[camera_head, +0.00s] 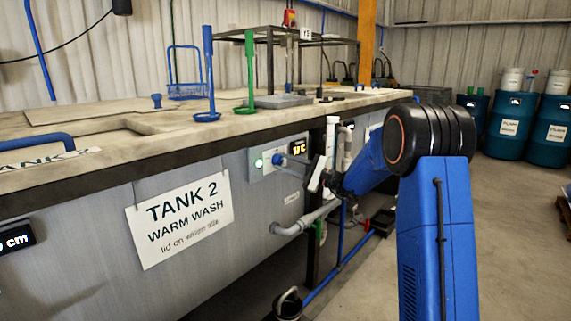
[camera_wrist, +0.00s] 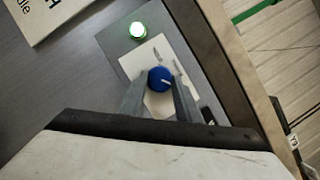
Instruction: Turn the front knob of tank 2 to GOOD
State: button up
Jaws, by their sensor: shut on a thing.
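The front knob of tank 2 is a blue round knob (camera_wrist: 160,79) with a pale pointer line, on a light control plate (camera_wrist: 150,57). My gripper (camera_wrist: 160,84) is shut on the knob, one finger on each side of it. In the head view the knob (camera_head: 279,160) shows at the control panel (camera_head: 263,168), with my gripper (camera_head: 291,168) reaching it from the right. The tank 2 sign (camera_head: 180,219) reads "WARM WASH". The marks around the knob are too small to read, so its setting cannot be told.
A green lamp (camera_wrist: 137,30) is lit beside the knob. A small display (camera_head: 298,146) sits right of it on the panel. Grey pipes (camera_head: 305,218) run below. The bench edge (camera_head: 180,160) overhangs the tank front. A bucket (camera_head: 289,304) stands on the floor.

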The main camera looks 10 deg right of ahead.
jog(key=shift+f+m+t, duration=0.1)
jog(key=shift+m+t, duration=0.3)
jog(key=shift+m, duration=0.3)
jog(key=o, duration=1.1)
jog(key=shift+c, duration=0.2)
jog(key=v, duration=1.7)
jog(key=shift+s, duration=0.15)
jog(key=shift+d, duration=0.2)
